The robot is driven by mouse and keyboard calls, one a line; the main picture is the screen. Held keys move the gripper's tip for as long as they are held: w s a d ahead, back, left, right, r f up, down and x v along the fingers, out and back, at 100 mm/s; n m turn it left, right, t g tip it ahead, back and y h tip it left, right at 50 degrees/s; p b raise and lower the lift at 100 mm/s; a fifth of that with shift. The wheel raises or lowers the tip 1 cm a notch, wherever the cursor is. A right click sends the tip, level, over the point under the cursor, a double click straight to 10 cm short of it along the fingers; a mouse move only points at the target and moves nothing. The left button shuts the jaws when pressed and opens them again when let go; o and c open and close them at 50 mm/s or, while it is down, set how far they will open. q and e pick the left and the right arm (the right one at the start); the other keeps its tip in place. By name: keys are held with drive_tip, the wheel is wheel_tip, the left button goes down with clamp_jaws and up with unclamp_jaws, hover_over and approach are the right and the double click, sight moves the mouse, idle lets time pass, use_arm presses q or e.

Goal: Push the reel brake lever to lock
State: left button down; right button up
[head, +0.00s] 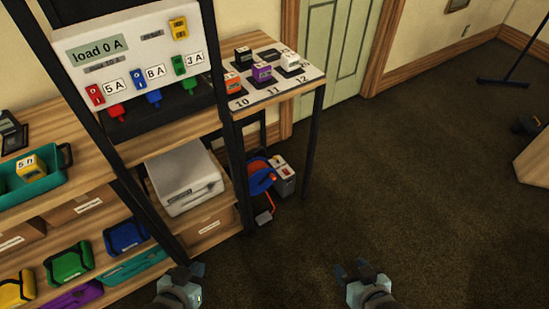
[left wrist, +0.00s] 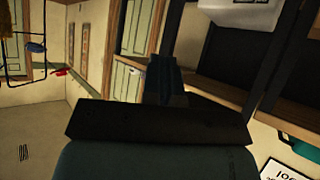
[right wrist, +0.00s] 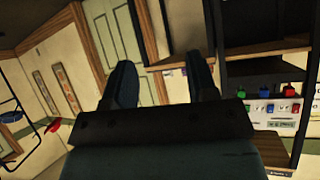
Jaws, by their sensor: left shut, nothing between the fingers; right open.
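A cable reel (head: 262,178) with a blue disc and orange parts stands on the floor under the small side table, beside the shelf. Its brake lever is too small to tell apart, and the shelf post hides part of the reel. My left gripper (head: 190,269) is low in the head view, in front of the shelf and apart from the reel. It is shut and empty, its fingers together in the left wrist view (left wrist: 163,78). My right gripper (head: 352,268) is over the dark floor to the right, open and empty, with fingers spread in the right wrist view (right wrist: 163,80).
The shelf (head: 225,215) holds a grey case (head: 185,175), bins and coloured pouches. A load panel (head: 140,60) stands above. The side table (head: 280,92) with numbered blocks overhangs the reel. A grey box (head: 285,182) stands beside the reel. The carpet (head: 400,170) to the right is clear.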

wheel_tip(320, 180, up, 12)
drive_tip(key=s+d+p, duration=0.1)
drive_tip(key=p, duration=1.2)
drive_tip(key=shift+d+r+p, duration=0.15)
drive_tip(key=shift+p, duration=0.25)
drive_tip(key=shift+s, duration=0.1)
drive_tip(key=shift+c, duration=0.7)
use_arm(q)
wheel_tip(320, 180, up, 13)
drive_tip(key=shift+s+a, duration=0.4)
drive_tip(key=shift+a, duration=0.05)
use_arm(e)
drive_tip(key=shift+r, duration=0.1)
drive_tip(key=shift+c, duration=0.3)
